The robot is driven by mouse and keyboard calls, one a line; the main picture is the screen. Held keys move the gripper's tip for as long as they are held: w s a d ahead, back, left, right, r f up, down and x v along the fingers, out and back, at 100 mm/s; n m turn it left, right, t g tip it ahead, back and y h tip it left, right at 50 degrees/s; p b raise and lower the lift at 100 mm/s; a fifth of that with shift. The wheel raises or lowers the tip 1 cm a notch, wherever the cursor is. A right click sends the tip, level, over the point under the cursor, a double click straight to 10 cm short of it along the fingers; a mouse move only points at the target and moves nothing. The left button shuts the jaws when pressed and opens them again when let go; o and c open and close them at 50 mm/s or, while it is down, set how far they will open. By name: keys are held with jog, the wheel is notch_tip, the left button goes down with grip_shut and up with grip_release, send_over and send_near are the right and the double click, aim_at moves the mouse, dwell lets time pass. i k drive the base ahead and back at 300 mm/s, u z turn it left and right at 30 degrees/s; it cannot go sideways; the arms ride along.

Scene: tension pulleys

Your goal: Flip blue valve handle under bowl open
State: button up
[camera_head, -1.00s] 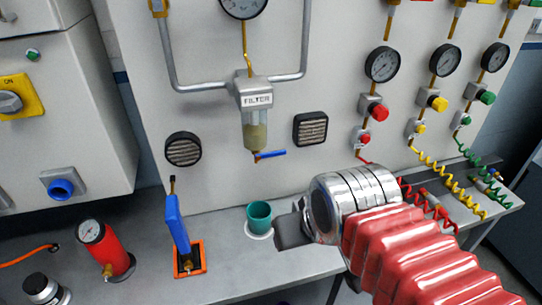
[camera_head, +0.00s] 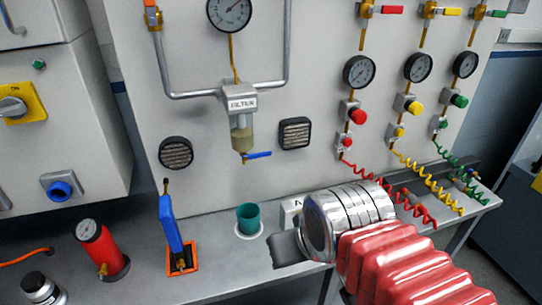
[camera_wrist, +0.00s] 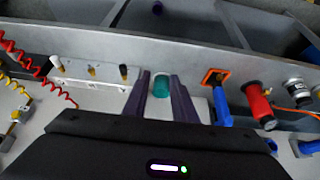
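The blue valve handle (camera_head: 257,155) sticks out to the right, roughly level, under the clear filter bowl (camera_head: 241,138) on the wall panel. The bowl holds yellowish liquid and hangs below the block labelled FILTER (camera_head: 240,102). My gripper (camera_head: 283,250) is lower and to the right of the handle, over the bench by the teal cup, apart from the handle. In the wrist view its two dark fingers (camera_wrist: 162,100) are spread with nothing held between them. I cannot make out the blue handle in the wrist view.
A teal cup (camera_head: 248,220) stands on the bench (camera_head: 222,262) below the filter; it appears between my fingers in the wrist view (camera_wrist: 161,87). A blue upright lever (camera_head: 171,224) stands to its left, with a red cylinder (camera_head: 98,248) farther left. Coiled hoses (camera_head: 388,188) hang at right.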

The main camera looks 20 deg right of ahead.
aim_at(245, 157)
jog(key=k, duration=0.3)
jog(key=u, duration=1.35)
jog(key=k, duration=0.6)
jog(key=z, duration=0.1)
jog(key=i, duration=0.5)
jog(key=z, duration=0.1)
